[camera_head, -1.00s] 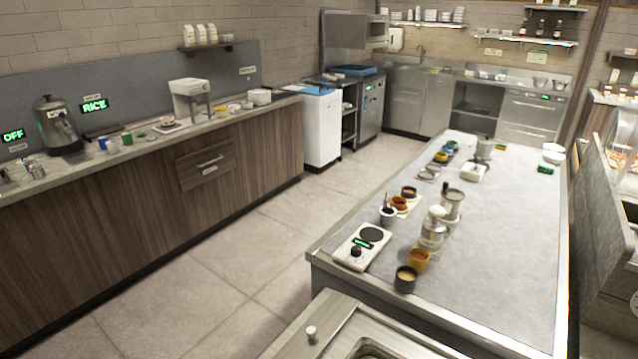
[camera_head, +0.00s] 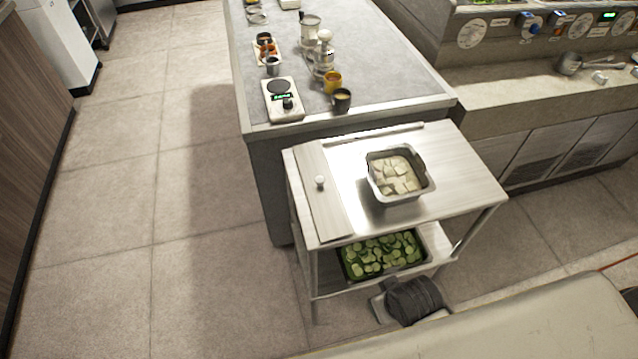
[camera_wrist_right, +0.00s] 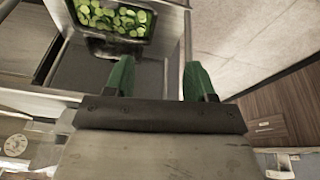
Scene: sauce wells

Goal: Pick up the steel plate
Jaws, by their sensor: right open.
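I cannot pick out a steel plate for certain in either view. In the head view a flat strip of metal with a small knob (camera_head: 320,184) lies along the left side of the steel trolley top (camera_head: 455,165). My right gripper (camera_wrist_right: 158,62) shows in the right wrist view with its two green fingers apart and nothing between them. Beyond the fingers are a flat grey surface (camera_wrist_right: 85,68) and a dark tray of green slices (camera_wrist_right: 112,18). My left gripper is not in view.
A steel pan of pale pieces (camera_head: 427,186) stands on the trolley top. A tray of cucumber slices (camera_head: 380,255) sits on its lower shelf. The counter behind holds a small scale (camera_head: 284,100) and several pots. Floor to the left is clear.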

